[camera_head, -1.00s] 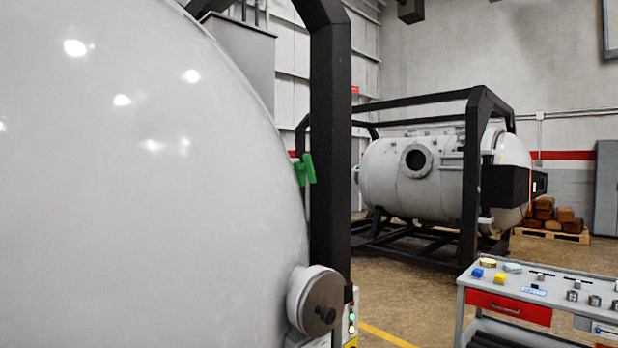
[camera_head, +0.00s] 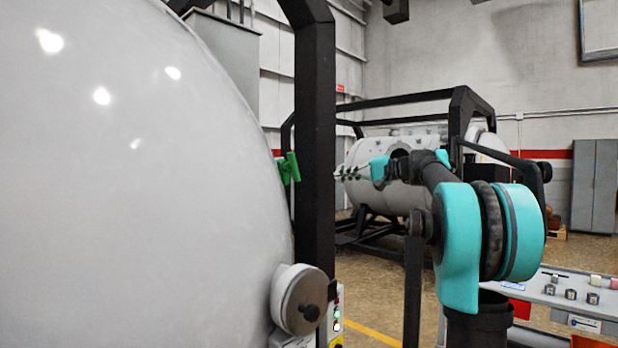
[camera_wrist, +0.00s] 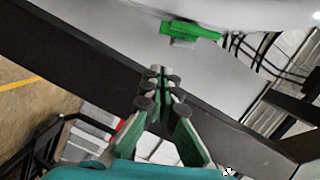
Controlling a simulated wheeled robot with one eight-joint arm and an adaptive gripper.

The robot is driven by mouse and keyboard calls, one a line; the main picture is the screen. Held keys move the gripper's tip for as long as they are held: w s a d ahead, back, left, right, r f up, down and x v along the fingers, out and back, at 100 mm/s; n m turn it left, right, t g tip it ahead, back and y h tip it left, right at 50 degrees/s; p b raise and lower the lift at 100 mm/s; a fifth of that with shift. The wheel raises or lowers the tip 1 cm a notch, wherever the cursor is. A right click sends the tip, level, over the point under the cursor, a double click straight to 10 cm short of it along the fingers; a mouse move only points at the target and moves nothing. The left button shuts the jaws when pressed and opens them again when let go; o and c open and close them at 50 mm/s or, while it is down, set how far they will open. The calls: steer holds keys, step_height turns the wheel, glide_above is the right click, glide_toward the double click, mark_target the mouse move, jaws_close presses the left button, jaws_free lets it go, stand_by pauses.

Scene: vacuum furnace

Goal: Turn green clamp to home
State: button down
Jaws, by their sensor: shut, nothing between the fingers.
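The green clamp (camera_head: 289,168) sits at the right edge of the large pale furnace door (camera_head: 140,180), just left of a black frame post (camera_head: 315,150). It also shows in the wrist view as a green bar (camera_wrist: 191,30) with a grey block under it. My gripper (camera_head: 338,174) is at the end of my turquoise and black arm, right of the post and pointing left toward the clamp. In the wrist view my gripper (camera_wrist: 161,72) is shut and empty, its tips apart from the clamp, in front of the dark post.
A round port (camera_head: 299,299) juts from the door's lower right. A button panel (camera_head: 335,315) stands beside it below the post. A second furnace (camera_head: 370,200) in a black frame is behind my arm. A control desk (camera_head: 570,295) is at the lower right.

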mark_target(295, 180)
steer(key=w+a, duration=0.2)
steer(key=a, duration=0.8)
steer(key=shift+w+a+f, duration=0.2)
steer(key=shift+w+a, duration=0.2)
steer(key=shift+s+a+f+m+y, duration=0.15)
steer(key=shift+f+m+y, duration=0.2)
steer(key=shift+m, duration=0.45)
steer(key=s+a+m+t, duration=0.1)
steer(key=m, duration=0.4)
steer(key=s+a+m+t, duration=0.1)
steer(key=m, duration=0.5)
steer(key=s+a+m+t+y, duration=0.1)
steer(key=s+a+m+t, duration=0.1)
steer(key=m, duration=0.3)
steer(key=shift+f+m, duration=0.3)
steer(key=shift+f, duration=0.05)
steer(key=shift+s+a+r, duration=0.1)
